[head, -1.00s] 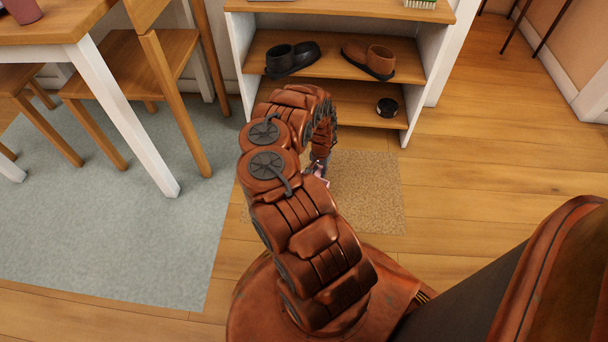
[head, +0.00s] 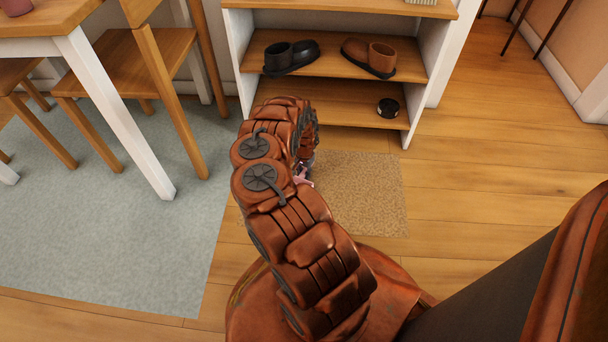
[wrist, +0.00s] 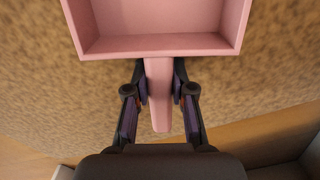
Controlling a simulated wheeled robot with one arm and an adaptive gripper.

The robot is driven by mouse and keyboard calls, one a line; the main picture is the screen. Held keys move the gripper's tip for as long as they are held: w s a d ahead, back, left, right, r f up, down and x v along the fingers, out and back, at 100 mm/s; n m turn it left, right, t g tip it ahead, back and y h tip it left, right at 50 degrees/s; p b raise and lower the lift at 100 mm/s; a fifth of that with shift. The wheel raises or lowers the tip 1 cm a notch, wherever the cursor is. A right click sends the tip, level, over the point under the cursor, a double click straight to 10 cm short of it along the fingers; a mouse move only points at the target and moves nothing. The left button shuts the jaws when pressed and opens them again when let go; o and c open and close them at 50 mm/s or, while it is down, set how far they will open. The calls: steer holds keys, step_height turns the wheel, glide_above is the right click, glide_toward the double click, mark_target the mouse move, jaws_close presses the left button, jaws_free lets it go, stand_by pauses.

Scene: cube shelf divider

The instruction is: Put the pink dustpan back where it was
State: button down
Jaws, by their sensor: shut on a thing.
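The pink dustpan (wrist: 155,43) fills the top of the wrist view, its tray pointing away from me. My gripper (wrist: 160,85) is shut on the dustpan's handle, with one finger on each side. The tan mat (wrist: 40,95) lies behind the dustpan in that view; I cannot tell whether the dustpan touches it. In the head view only a small bit of the pink dustpan (head: 303,174) shows beside my arm, at the mat's left part. My arm hides most of the gripper and the dustpan there.
A shoe shelf (head: 330,92) stands behind the mat (head: 360,195). It holds black shoes (head: 291,56), brown shoes (head: 370,55) and a small dark round bowl (head: 388,107) on the lowest board. A table and wooden chairs (head: 130,65) stand left on a grey rug (head: 120,240). Floor right is clear.

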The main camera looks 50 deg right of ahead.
steer(key=c, duration=1)
jaws_free()
